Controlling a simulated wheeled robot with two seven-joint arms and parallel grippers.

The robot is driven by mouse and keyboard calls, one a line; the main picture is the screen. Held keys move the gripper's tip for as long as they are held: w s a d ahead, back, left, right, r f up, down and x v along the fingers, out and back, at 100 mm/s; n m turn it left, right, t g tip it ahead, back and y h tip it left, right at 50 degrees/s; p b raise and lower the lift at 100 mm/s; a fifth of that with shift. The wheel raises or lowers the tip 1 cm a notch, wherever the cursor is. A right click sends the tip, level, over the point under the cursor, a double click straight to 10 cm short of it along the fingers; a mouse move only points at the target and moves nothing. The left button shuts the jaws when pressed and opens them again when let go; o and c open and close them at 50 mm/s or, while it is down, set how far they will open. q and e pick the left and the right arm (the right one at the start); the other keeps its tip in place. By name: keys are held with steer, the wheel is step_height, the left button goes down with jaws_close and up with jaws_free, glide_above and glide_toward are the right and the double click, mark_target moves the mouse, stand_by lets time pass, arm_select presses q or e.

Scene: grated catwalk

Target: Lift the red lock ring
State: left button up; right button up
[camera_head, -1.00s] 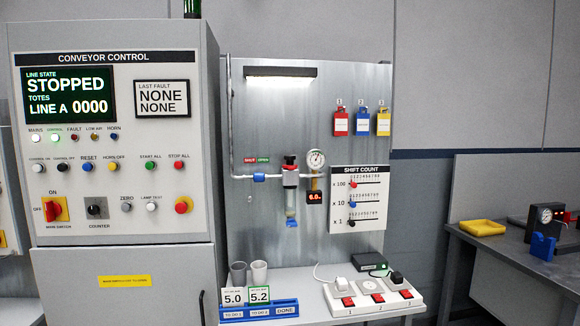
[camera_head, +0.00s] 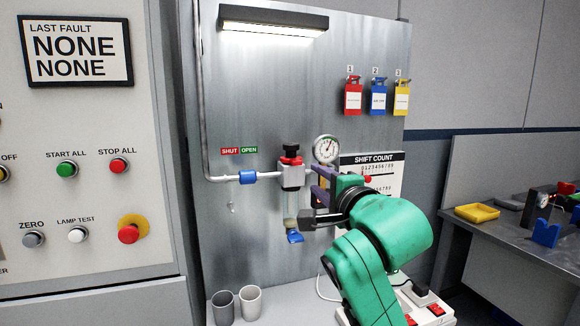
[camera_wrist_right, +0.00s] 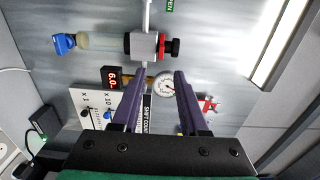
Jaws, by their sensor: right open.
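The red lock ring (camera_head: 291,160) sits under the black knob (camera_head: 290,149) on top of the filter regulator (camera_head: 292,176), which is mounted on the metal back panel. In the right wrist view the scene appears turned sideways, and the ring (camera_wrist_right: 168,47) lies between the grey regulator body and the black knob, above the fingertips in the picture. My right gripper (camera_head: 316,202) is open and empty, to the right of the regulator and lower than the ring. Its two purple fingers (camera_wrist_right: 157,77) are spread apart, with the gauge seen between them. My left gripper is not in view.
A pressure gauge (camera_head: 326,149) stands right beside the regulator. My right arm covers part of the shift count board (camera_head: 379,160). Two grey cups (camera_head: 250,302) stand on the shelf below.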

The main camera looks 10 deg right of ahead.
mark_target(297, 164)
steer(key=w+p, duration=0.1)
steer(key=w, duration=0.3)
steer(key=w+p, duration=0.1)
steer(key=w, duration=0.2)
steer(key=w+p, duration=0.2)
steer(key=w, duration=0.2)
steer(key=shift+w+a+r, duration=0.15)
steer(key=shift+w+a, duration=0.1)
steer(key=shift+w, duration=0.3)
steer(key=shift+d, duration=0.1)
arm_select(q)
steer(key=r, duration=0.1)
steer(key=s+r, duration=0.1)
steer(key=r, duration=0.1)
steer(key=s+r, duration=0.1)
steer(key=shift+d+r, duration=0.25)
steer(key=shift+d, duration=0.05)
arm_select(e)
steer(key=shift+w, duration=0.1)
jaws_close()
